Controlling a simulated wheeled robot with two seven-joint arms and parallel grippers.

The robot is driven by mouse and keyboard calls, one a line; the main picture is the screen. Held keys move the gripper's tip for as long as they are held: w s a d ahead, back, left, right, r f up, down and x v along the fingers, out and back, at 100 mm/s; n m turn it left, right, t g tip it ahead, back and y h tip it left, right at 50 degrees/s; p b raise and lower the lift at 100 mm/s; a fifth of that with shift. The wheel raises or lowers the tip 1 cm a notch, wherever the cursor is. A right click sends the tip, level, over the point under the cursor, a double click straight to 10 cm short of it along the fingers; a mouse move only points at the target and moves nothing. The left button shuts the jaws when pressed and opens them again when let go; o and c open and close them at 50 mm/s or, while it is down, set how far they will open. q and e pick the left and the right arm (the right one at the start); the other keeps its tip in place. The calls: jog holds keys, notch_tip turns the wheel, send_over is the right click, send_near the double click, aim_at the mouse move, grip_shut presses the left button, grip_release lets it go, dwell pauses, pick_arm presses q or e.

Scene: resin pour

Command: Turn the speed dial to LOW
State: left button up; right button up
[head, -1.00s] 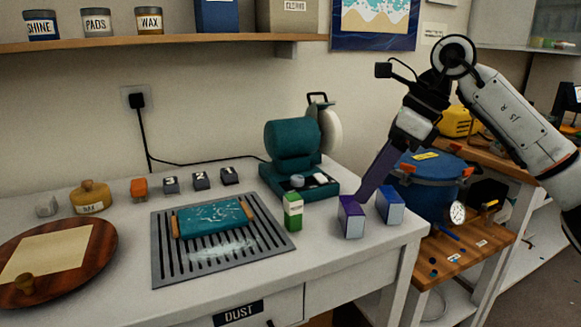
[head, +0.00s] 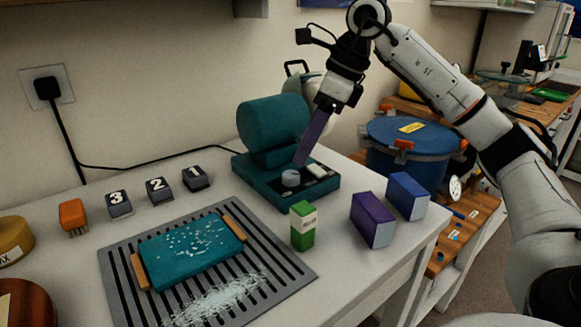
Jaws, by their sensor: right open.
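The speed dial (head: 291,178) is a small grey round knob on the base of the teal machine (head: 272,124), left of a pale switch panel (head: 318,171). The machine stands at the back of the white bench. My right gripper (head: 301,160) points down with its long dark fingers just above and slightly right of the dial. It is open and empty. I cannot tell whether a fingertip touches the dial. The dial's marks are too small to read. My left gripper is not in view.
A green box (head: 303,226), a purple box (head: 372,220) and a blue box (head: 407,196) stand in front of and right of the machine. A teal block (head: 190,250) lies on a slotted grate (head: 270,283). A blue drum (head: 415,150) stands beyond the bench.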

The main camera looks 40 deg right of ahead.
aim_at(291, 173)
jog(key=x, duration=0.5)
jog(key=shift+b, duration=0.35)
jog(key=shift+w+a+f, duration=0.2)
jog(key=shift+w+f, duration=0.1)
jog(key=shift+f, duration=0.35)
jog(key=shift+c, duration=0.4)
jog(key=c, duration=0.9)
jog(key=shift+c, duration=0.2)
